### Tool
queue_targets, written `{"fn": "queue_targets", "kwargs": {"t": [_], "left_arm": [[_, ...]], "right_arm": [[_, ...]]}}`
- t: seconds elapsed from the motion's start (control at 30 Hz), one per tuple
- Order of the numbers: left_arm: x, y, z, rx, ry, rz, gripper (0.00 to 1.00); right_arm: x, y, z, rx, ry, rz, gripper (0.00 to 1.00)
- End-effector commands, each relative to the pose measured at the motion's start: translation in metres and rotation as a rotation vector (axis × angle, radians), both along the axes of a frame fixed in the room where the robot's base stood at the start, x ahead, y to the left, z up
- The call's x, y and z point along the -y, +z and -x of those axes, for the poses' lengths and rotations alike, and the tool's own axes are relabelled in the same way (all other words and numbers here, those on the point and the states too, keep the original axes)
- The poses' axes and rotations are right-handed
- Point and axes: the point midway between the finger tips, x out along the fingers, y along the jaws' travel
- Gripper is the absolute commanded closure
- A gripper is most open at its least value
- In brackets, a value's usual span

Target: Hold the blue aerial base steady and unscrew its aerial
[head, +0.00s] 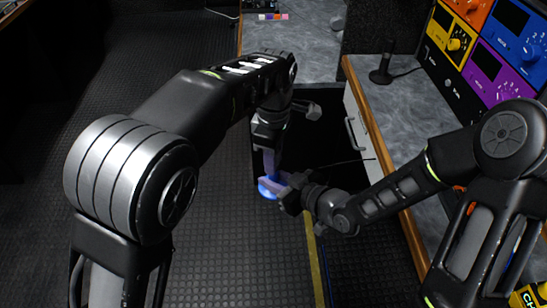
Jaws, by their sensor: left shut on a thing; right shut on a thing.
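The blue aerial base (267,188) shows as a small glowing blue patch, held in the air between my two grippers. My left gripper (270,172) reaches down from above and is shut on the base. My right gripper (284,183) comes in from the right, close beside the left one. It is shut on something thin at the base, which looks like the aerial. A thin dark line (345,163) runs right from near the grippers and may be the aerial. The fingers hide most of the base and the joint between it and the aerial.
A grey worktop (385,110) with a wooden edge runs along the right, with a drawer handle (355,133) below. A black stand (382,70) with a cable stands on it. Coloured control panels (490,50) rise behind. The dark studded floor (215,240) is open at left.

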Motion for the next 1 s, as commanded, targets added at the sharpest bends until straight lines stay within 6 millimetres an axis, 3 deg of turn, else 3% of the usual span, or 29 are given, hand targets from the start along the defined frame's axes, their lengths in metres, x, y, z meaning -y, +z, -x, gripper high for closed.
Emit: {"fn": "queue_targets", "kwargs": {"t": [0.1, 0.23, 1.0], "left_arm": [[-0.0002, 0.0006, -0.0010, 0.004, 0.274, -0.002, 1.00], [-0.0006, 0.0009, -0.0012, 0.004, 0.443, 0.001, 1.00], [-0.0007, 0.0008, -0.0011, 0.003, 0.434, 0.001, 1.00]], "right_arm": [[-0.0007, 0.0006, 0.0004, 0.001, 0.002, -0.001, 1.00], [-0.0007, 0.0006, 0.0004, 0.001, 0.002, -0.001, 1.00], [-0.0003, 0.0007, -0.0002, 0.002, 0.000, -0.001, 1.00]]}}
